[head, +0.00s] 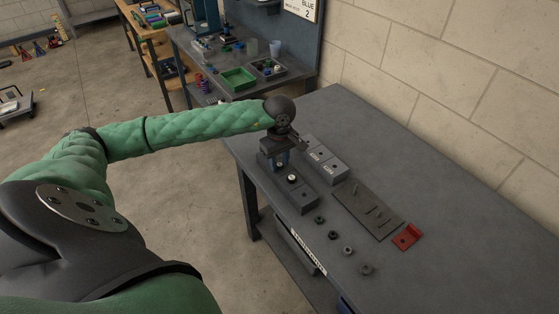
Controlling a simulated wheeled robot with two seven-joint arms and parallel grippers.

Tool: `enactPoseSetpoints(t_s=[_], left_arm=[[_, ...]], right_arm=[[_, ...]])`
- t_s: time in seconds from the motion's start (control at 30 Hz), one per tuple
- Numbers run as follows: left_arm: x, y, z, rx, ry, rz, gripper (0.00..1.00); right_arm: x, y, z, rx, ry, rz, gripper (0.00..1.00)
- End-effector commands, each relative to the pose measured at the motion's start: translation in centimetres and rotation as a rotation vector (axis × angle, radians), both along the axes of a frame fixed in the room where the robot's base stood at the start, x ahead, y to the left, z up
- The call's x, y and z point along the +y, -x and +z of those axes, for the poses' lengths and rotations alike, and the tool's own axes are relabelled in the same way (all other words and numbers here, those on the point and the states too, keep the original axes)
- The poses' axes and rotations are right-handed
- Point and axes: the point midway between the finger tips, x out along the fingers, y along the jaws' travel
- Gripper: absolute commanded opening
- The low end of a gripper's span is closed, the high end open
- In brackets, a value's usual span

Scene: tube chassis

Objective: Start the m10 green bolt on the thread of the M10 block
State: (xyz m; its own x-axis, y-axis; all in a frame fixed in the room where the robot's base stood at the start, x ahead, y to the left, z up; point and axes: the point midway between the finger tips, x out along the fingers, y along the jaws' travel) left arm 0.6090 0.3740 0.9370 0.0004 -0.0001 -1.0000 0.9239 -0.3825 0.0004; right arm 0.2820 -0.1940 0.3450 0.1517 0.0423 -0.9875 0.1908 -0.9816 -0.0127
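My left arm reaches across from the left, and its gripper (281,166) points down over a long dark grey block (303,199) at the bench's left edge. The fingers are small and partly hidden, so I cannot tell whether they are open or shut, or whether they hold a bolt. A pale round piece (291,179) shows on the dark block just below the fingers. Two lighter grey blocks with small labels (323,157) stand just right of the gripper; the lettering is too small to read, so I cannot tell which is M10. No green bolt is clearly visible. My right gripper is out of view.
Several small round parts lie in a row in front: a dark green one (319,220), another (333,235) and grey ones (348,250). A flat grey plate with thin pieces (367,212) and a red bracket (407,237) lie to the right. The bench's right side is clear.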

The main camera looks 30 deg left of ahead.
Motion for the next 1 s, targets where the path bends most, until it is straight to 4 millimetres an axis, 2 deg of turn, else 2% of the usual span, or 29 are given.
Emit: enactPoseSetpoints(t_s=[0.27,0.43,0.47,0.67,1.0], left_arm=[[0.0,0.0,0.0,0.0,0.0,0.0,0.32],[0.0,0.0,0.0,0.0,0.0,0.0,0.03],[0.0,0.0,0.0,0.0,0.0,0.0,0.0],[0.0,0.0,0.2,0.0,0.0,0.0,0.0],[0.0,0.0,1.9,0.0,0.0,0.0,0.0]], right_arm=[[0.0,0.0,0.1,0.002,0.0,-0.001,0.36],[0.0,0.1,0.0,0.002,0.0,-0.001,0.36],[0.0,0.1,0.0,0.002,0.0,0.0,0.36],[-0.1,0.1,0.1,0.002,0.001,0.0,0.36],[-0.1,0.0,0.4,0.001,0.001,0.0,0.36]])
